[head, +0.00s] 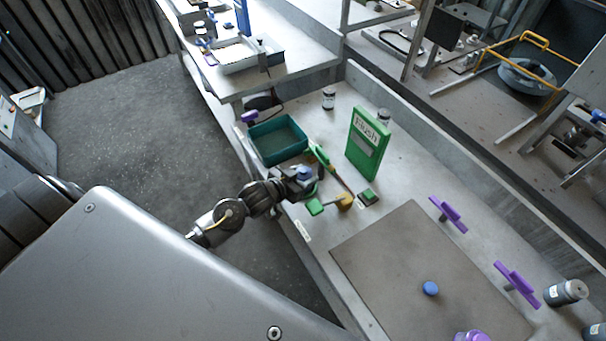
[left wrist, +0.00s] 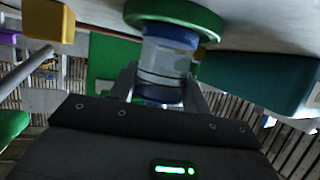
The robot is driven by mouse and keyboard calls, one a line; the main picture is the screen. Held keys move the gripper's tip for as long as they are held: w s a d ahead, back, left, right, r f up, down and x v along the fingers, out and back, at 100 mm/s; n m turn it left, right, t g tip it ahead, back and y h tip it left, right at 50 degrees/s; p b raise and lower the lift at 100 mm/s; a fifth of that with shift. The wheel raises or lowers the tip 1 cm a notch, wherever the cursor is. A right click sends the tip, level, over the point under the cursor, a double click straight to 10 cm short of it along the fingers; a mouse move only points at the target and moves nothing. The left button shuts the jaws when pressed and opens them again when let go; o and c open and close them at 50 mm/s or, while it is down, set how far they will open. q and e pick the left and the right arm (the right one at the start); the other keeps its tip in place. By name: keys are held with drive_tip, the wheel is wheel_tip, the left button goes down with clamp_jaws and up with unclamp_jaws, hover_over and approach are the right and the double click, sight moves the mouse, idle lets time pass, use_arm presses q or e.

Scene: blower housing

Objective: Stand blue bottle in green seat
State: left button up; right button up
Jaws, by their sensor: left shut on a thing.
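The blue bottle (left wrist: 165,62) has a clear or greyish body with blue bands. My left gripper (head: 303,181) is shut on it, with one finger on each side in the left wrist view (left wrist: 160,92). In the head view only the bottle's blue top (head: 305,172) shows clearly between the fingers. The green seat (left wrist: 178,14) is a round green ring at the bottle's far end in the left wrist view, which is upside down. The bottle's blue end meets or overlaps the ring. I cannot tell whether it is fully down in it. My right gripper is not in view.
A teal bin (head: 277,141) stands just behind the gripper. A green upright box (head: 368,143) stands to the right. A yellow piece (head: 345,201) and a small green block (head: 368,196) lie close by.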

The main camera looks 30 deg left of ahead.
use_arm(q)
drive_tip(key=shift+f, duration=0.1)
drive_tip(key=o, duration=1.1)
drive_tip(key=shift+c, duration=0.2)
drive_tip(key=shift+s, duration=0.1)
drive_tip(key=b+v, duration=0.1)
drive_tip(key=v, duration=1.1)
drive_tip(key=shift+b, duration=0.3)
